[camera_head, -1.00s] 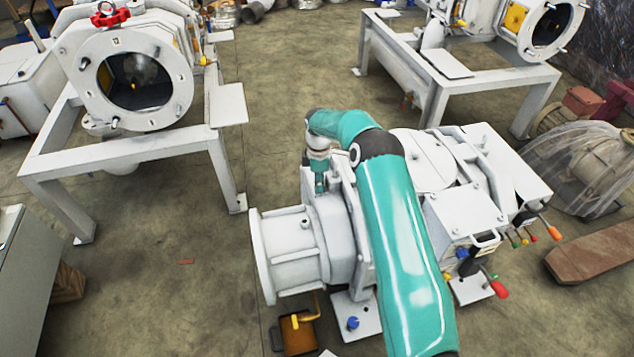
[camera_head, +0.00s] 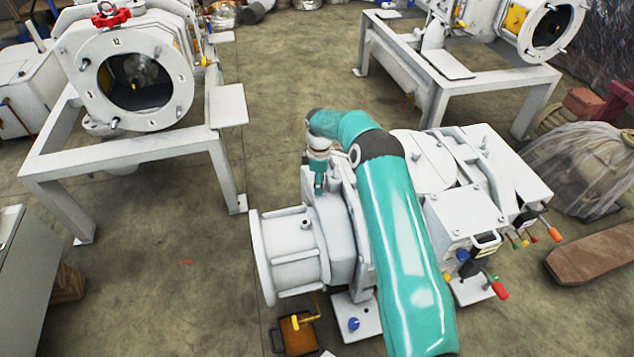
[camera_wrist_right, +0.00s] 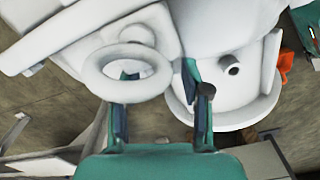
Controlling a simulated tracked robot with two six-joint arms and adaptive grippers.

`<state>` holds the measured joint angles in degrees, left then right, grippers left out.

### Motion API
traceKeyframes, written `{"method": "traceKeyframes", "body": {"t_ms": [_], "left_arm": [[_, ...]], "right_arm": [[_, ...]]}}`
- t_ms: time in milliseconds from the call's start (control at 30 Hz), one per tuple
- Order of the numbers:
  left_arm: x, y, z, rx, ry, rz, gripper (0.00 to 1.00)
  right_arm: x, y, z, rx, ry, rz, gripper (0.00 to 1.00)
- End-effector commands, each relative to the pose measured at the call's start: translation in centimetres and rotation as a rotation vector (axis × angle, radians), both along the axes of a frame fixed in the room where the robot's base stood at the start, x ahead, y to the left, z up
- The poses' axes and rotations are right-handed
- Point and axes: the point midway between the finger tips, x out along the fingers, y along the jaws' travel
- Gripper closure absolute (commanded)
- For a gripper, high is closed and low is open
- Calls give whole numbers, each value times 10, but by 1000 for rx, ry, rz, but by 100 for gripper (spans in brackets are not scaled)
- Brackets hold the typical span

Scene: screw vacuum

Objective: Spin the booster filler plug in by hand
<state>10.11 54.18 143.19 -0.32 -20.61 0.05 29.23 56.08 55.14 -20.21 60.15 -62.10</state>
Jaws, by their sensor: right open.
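The white pump housing (camera_head: 290,245), with a round flange at its left end, stands in the middle of the head view. My right gripper (camera_head: 320,184) points down beside its upright plate. In the right wrist view my right gripper (camera_wrist_right: 157,72) is open, its two teal fingers apart. The left finger overlaps a white ring-shaped part (camera_wrist_right: 92,72), with teal showing through its hole. A small dark cylindrical piece (camera_wrist_right: 207,88) is by the right finger; I cannot tell whether it is the filler plug. My left gripper is not in view.
A dark-ended stub (camera_wrist_right: 233,69) stands on the white round body near the right finger. A brown tray (camera_head: 298,335) lies on the floor below the flange. White machine frames (camera_head: 140,150) stand at back left and right. Floor between them is clear.

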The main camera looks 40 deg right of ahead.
Motion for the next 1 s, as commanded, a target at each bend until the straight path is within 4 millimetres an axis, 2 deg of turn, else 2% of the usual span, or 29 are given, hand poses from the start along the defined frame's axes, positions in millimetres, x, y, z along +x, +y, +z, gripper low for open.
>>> {"method": "traceKeyframes", "body": {"t_ms": [167, 500, 700, 1000], "left_arm": [[0, 0, 0, 0, 0, 0, 0], [0, 0, 0, 0, 0, 0, 0], [0, 0, 0, 0, 0, 0, 0], [0, 0, 0, 0, 0, 0, 0]], "right_arm": [[1, 0, 15, -2, -3, 0, 53], [3, 0, 79, -2, -5, -1, 53], [3, 0, 108, -2, -3, 0, 53], [3, 0, 119, -1, -2, 0, 53]]}}
